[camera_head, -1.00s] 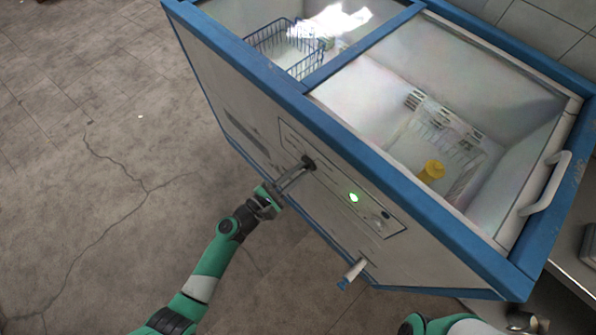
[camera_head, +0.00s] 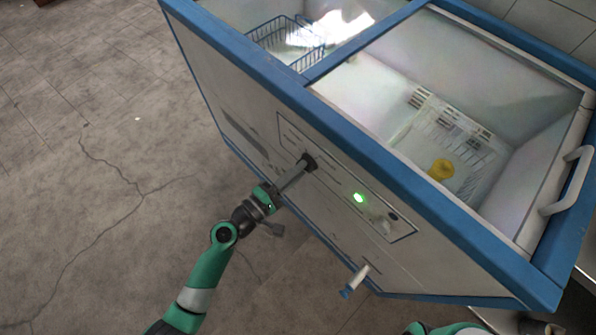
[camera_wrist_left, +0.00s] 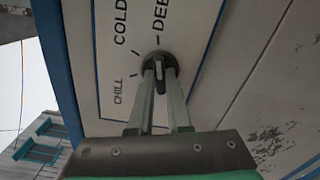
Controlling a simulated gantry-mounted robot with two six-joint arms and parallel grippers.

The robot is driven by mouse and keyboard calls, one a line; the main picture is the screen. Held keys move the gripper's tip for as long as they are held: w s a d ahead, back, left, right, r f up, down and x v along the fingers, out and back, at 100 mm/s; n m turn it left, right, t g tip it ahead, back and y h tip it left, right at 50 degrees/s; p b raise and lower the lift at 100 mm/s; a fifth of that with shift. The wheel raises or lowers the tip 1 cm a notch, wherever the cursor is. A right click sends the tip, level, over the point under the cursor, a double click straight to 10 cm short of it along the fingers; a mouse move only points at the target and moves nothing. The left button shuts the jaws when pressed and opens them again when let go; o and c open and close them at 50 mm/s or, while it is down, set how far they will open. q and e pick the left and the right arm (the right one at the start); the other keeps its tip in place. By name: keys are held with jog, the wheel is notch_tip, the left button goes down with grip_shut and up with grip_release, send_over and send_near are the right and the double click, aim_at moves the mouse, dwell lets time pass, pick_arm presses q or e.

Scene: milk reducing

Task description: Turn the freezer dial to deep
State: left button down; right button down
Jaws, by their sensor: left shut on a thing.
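The freezer dial (camera_head: 308,160) is a dark round knob on the control panel of the freezer's front. In the left wrist view the dial (camera_wrist_left: 157,65) sits among the printed words CHILL, COLD and DEEP, the last partly cut off by the frame's top edge. My left gripper (camera_head: 302,166) reaches it from the front, its fingers shut on the dial's raised grip. In the left wrist view the two fingers (camera_wrist_left: 160,82) lie on either side of a pale ridge. I cannot tell which mark the dial points at. My right gripper does not show.
The chest freezer (camera_head: 400,180) has a blue rim and its compartments are visible from above. A blue wire basket (camera_head: 285,45) and a yellow item (camera_head: 441,169) are inside. A green light (camera_head: 359,197) glows beside the dial. A spout (camera_head: 355,281) sticks out low on the front.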

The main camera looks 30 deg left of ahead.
pick_arm(q)
jog(key=shift+m, duration=0.3)
jog(key=c, duration=0.9)
grip_release()
jog(key=shift+o, duration=0.2)
jog(key=shift+s, duration=0.15)
jog(key=v, duration=1.1)
jog(key=shift+s+p, duration=0.2)
jog(key=shift+p, duration=0.25)
